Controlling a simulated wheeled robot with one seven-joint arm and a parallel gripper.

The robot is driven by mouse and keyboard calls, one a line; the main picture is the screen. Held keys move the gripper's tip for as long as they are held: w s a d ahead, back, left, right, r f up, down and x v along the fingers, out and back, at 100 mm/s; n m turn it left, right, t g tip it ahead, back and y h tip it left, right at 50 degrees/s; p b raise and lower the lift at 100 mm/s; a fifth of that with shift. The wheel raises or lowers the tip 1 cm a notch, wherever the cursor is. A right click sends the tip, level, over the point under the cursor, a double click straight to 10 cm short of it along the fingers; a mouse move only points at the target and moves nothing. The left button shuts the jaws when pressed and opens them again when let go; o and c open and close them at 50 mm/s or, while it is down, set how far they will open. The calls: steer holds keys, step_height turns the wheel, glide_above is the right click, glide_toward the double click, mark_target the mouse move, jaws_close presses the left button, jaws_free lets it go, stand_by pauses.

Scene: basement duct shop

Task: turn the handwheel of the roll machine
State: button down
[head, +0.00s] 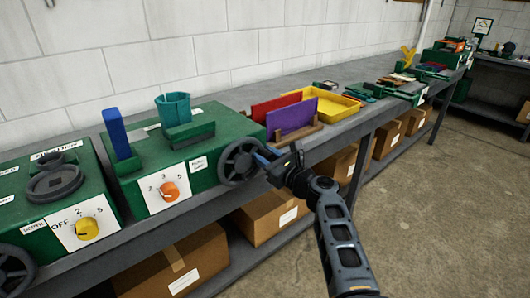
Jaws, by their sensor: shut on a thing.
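The green machine (180,142) with a dark grey handwheel (227,171) on its right end stands on the long grey bench. A teal cup-like piece and a blue upright block are on its top. A white dial plate with an orange knob (169,190) is on its front. My gripper (262,157) comes in from the right and is shut on the right side of the handwheel. The exact spot of the grip, rim or handle, is partly hidden by the fingers. The small label by the handwheel is too small to read surely.
Another green machine with a yellow knob (87,229) stands at the left, with its own dark handwheel (14,276). Cardboard boxes fill the shelf below. The floor at right is clear.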

steer(key=shift+f+m, duration=0.3)
steer(key=shift+f, duration=0.05)
steer(key=c, duration=1)
jaws_free()
steer(key=shift+r, duration=0.1)
steer(key=v, duration=0.7)
steer(key=shift+s+d+p, duration=0.25)
steer(key=shift+s+p, duration=0.1)
steer(key=shift+p, duration=0.05)
